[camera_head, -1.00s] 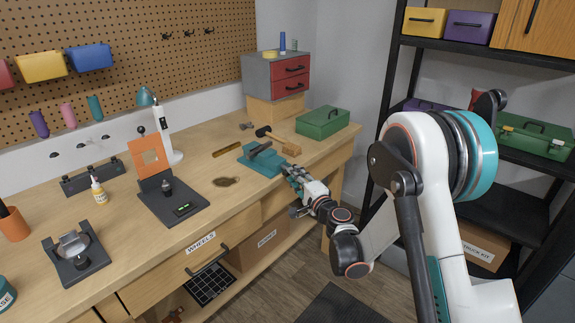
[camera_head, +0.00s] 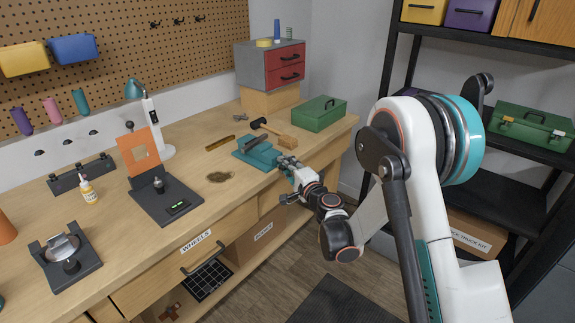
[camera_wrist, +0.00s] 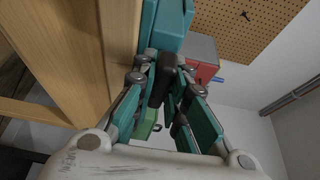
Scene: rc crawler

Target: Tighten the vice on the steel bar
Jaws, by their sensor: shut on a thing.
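The teal vice (camera_head: 250,158) sits on the right part of the workbench, near its front edge. A dark grey bar, which looks like the steel bar (camera_head: 262,146), lies at the vice's jaws; I cannot tell how tightly it is gripped. My gripper (camera_head: 288,168) is at the front of the vice. In the wrist view the teal vice (camera_wrist: 168,28) rises beyond the fingers. There my gripper (camera_wrist: 165,85) is shut on a dark part at the vice's front, which looks like its handle (camera_wrist: 168,68). The fingers partly hide it.
A hammer (camera_head: 272,130), a green toolbox (camera_head: 319,114) and a brass-coloured bar (camera_head: 220,142) lie around the vice. A dark stain (camera_head: 218,177) marks the bench. A black stand (camera_head: 165,200) is farther left. A shelf rack (camera_head: 484,203) stands to the right.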

